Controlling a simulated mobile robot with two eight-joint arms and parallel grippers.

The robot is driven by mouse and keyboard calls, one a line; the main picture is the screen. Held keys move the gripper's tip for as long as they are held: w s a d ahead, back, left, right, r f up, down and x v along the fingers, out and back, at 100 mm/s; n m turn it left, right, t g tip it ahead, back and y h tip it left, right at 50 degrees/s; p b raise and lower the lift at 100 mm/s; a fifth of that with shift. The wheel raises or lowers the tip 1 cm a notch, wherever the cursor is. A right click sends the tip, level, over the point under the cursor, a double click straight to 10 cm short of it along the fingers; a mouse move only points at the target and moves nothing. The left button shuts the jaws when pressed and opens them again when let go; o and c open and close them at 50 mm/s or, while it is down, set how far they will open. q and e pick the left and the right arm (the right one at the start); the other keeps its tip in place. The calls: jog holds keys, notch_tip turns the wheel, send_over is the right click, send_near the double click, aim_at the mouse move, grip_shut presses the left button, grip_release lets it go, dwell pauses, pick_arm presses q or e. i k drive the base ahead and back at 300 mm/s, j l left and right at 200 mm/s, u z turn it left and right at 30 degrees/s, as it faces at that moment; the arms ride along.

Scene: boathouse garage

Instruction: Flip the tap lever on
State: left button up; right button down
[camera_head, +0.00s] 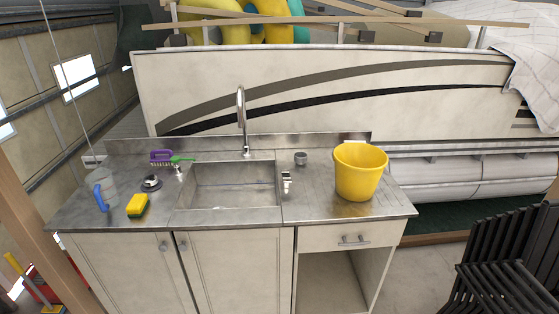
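A tall chrome tap (241,118) with a curved neck stands behind the sink basin (234,188), its spout over the basin. Its base is near the back of the steel counter. The tap's lever is too small to make out clearly. A small pale metal fitting (287,182) sits on the counter just right of the basin; I cannot tell what it is. No water shows from the spout. Neither of my grippers is in view.
A yellow bucket (360,172) stands right of the sink, a small grey cup (301,158) behind. Black chairs (508,262) stand right.

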aim_at(285, 176)
jog(key=i+j, duration=0.1)
jog(key=i, duration=0.4)
jog(key=i+j, duration=0.1)
jog(key=i, duration=0.4)
jog(key=i+j, duration=0.1)
jog(key=i, duration=0.4)
